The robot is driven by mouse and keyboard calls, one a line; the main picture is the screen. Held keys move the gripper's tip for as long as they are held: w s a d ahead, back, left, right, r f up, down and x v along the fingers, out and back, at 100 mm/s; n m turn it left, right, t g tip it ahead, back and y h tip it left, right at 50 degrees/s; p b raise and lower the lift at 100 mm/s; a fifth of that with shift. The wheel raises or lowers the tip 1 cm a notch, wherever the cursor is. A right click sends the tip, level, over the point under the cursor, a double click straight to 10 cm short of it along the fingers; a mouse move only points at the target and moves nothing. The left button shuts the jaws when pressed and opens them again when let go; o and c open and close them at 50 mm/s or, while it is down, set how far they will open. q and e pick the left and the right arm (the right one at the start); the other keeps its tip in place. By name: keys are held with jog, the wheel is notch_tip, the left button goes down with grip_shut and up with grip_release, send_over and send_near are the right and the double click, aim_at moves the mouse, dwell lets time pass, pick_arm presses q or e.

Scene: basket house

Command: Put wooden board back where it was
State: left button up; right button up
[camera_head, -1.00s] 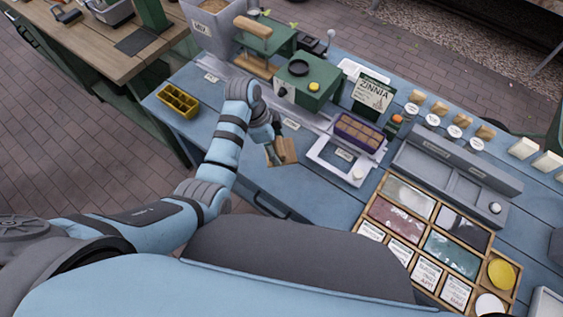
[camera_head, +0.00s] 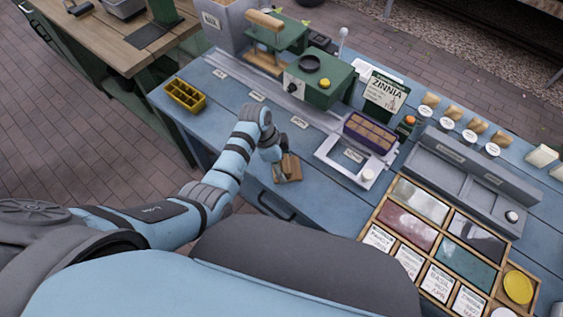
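The wooden board (camera_head: 289,173) is a small brown piece near the front edge of the blue workbench, in the middle of the head view. My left gripper (camera_head: 284,156) is at the board's upper edge and appears shut on it; the arm partly hides the fingers. I cannot tell whether the board touches the bench top. My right gripper is not in view.
A yellow tray (camera_head: 185,95) is at left. A wooden box of seed packets (camera_head: 455,250) is at right. Bare bench lies left of my gripper.

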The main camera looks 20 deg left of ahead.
pick_arm(q)
jog(key=shift+o, duration=0.8)
jog(key=shift+r, duration=0.1)
jog(key=shift+r, duration=0.15)
jog(key=p+v, duration=0.3)
jog(key=v, duration=0.9)
